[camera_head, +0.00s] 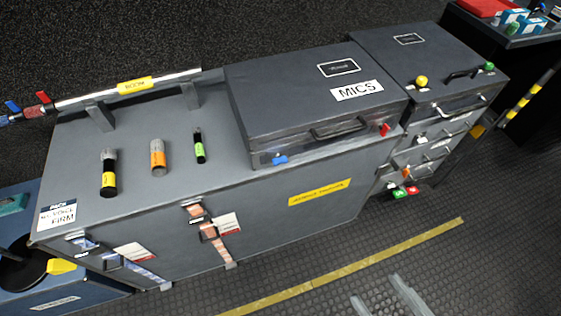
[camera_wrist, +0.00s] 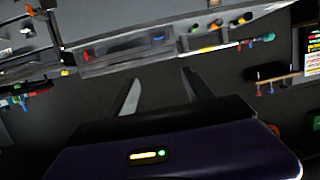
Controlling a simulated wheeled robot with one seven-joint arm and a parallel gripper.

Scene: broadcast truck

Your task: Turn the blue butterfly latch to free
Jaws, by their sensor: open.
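The blue butterfly latch (camera_head: 279,160) is on the lower front face of the dark grey MICS case (camera_head: 290,85), near its left corner. Its wing looks roughly lengthwise along the case edge, but it is too small to be sure. The latch also shows in the wrist view (camera_wrist: 158,38), past my fingertips. A red latch (camera_head: 385,130) is at the case's right front corner. My gripper (camera_wrist: 160,80) is open and empty, apart from the case. Its pale fingers also show at the bottom of the head view (camera_head: 374,290), over the floor.
The case stands on a long grey cabinet (camera_head: 330,205). Left of it stand a green-banded cylinder (camera_head: 199,146), an orange one (camera_head: 158,158) and a yellow-banded one (camera_head: 108,174). A drawer stack (camera_head: 425,60) is at right. The floor in front is open.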

